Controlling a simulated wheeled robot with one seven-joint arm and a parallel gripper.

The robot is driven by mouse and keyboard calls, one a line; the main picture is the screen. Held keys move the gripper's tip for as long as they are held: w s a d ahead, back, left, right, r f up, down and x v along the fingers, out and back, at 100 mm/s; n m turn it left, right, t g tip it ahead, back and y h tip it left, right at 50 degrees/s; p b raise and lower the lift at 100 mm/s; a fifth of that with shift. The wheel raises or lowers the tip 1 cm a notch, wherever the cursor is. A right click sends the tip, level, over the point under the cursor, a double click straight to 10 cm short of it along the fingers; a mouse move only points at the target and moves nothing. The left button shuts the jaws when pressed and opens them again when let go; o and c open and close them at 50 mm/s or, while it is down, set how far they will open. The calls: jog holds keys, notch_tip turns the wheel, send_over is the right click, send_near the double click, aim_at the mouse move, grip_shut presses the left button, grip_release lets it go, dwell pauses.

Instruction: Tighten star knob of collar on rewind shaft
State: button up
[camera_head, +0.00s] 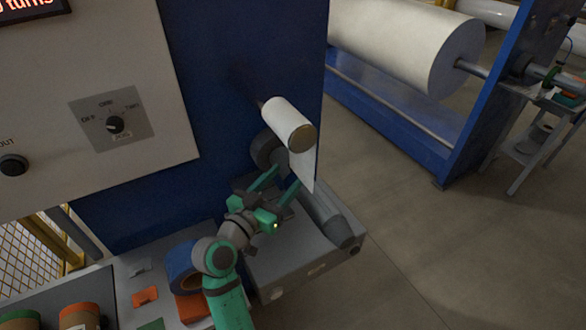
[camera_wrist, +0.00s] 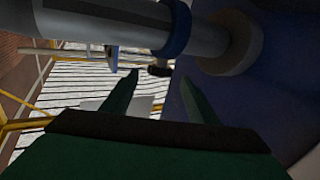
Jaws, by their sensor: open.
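In the wrist view a smooth grey shaft (camera_wrist: 95,22) crosses the top. A blue collar (camera_wrist: 179,28) sits around it, a little apart from a wider pale flange (camera_wrist: 235,42) by the blue panel. A small dark knob (camera_wrist: 158,71) sticks out below the collar; its lobes are too dark to make out. My gripper (camera_wrist: 160,84) is open and empty. Its two green fingers point toward the knob, which shows between and just past their tips. In the head view my gripper (camera_head: 284,180) is in front of the blue panel; I cannot make out the collar or knob there.
A white roll (camera_head: 288,122) juts from the blue panel (camera_head: 225,75) just above my gripper, with a pale sheet hanging from it. A grey roller (camera_head: 330,215) lies close on the right. A blue ring (camera_head: 183,267) stands on the bench by my arm. The floor at right is open.

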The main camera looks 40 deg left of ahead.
jog(key=s, duration=0.4)
jog(key=shift+s+d, duration=0.25)
jog(key=shift+s, duration=0.1)
dwell(0.3)
